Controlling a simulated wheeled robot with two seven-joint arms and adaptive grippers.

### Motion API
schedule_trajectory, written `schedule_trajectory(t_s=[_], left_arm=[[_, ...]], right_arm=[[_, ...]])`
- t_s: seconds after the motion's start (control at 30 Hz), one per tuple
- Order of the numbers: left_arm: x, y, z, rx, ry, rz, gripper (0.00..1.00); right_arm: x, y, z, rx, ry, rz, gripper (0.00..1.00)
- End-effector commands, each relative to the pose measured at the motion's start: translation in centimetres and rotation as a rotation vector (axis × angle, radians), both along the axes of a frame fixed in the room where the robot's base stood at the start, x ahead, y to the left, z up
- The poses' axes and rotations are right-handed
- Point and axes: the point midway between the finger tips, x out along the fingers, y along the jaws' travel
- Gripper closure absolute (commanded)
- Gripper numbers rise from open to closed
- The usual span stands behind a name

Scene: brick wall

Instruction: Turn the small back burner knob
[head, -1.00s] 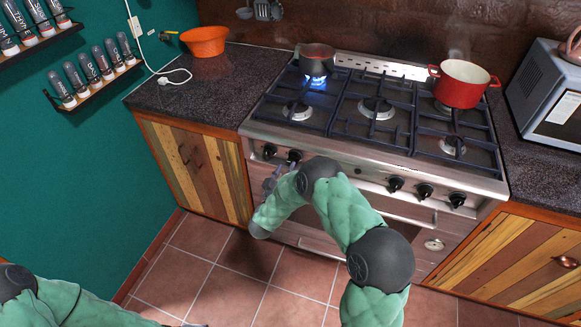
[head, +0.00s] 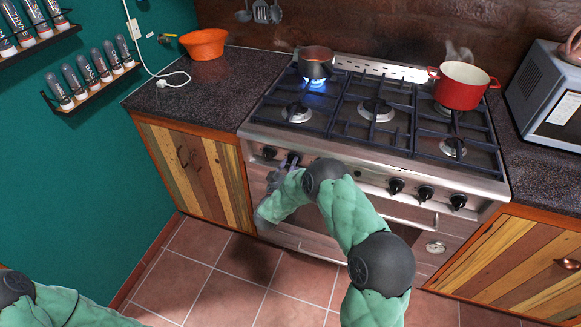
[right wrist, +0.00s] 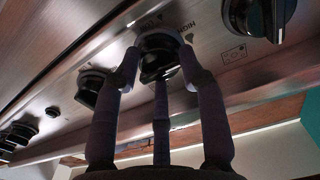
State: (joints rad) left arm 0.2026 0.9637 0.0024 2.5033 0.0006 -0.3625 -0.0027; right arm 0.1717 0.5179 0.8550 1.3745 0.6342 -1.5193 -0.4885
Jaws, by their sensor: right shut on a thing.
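A row of black knobs lines the stove's steel front panel. My right gripper (head: 280,176) is at the second knob from the left (head: 294,158), partly hidden by my arm. In the right wrist view my gripper's fingers (right wrist: 160,66) close around a black knob (right wrist: 160,52), with "HIGH" printed beside it. Neighbouring knobs stand clear on both sides, one to the right (right wrist: 258,16) and one to the left (right wrist: 90,88). The back left burner (head: 316,83) has a blue flame under a dark pot (head: 316,62). My left arm shows at the bottom left; its gripper is out of view.
A red pot (head: 460,85) stands on the back right burner. An orange bowl (head: 204,44) sits on the left counter, and a microwave (head: 548,92) stands at the right. The oven front lies below the knobs. The tiled floor before the stove is clear.

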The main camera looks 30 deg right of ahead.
Motion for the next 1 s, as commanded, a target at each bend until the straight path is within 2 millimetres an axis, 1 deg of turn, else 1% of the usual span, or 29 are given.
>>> schedule_trajectory(t_s=[0.17, 0.37, 0.57, 1.0], left_arm=[[0.0, 0.0, 0.2, 0.000, 0.000, 0.000, 0.60], [0.0, 0.0, 0.8, 0.000, 0.000, 0.000, 0.60], [0.0, 0.0, 1.8, 0.000, 0.000, 0.000, 0.60], [0.0, 0.0, 4.0, 0.000, 0.000, 0.000, 0.60]], right_arm=[[-0.1, -0.1, -0.1, -0.014, 0.020, -0.002, 0.92], [-0.1, 0.0, 0.0, -0.070, 0.088, -0.002, 0.92], [-0.1, -0.1, 0.0, -0.174, 0.209, -0.002, 0.92], [-0.1, -0.1, 0.0, -0.444, 0.527, -0.004, 0.92]])
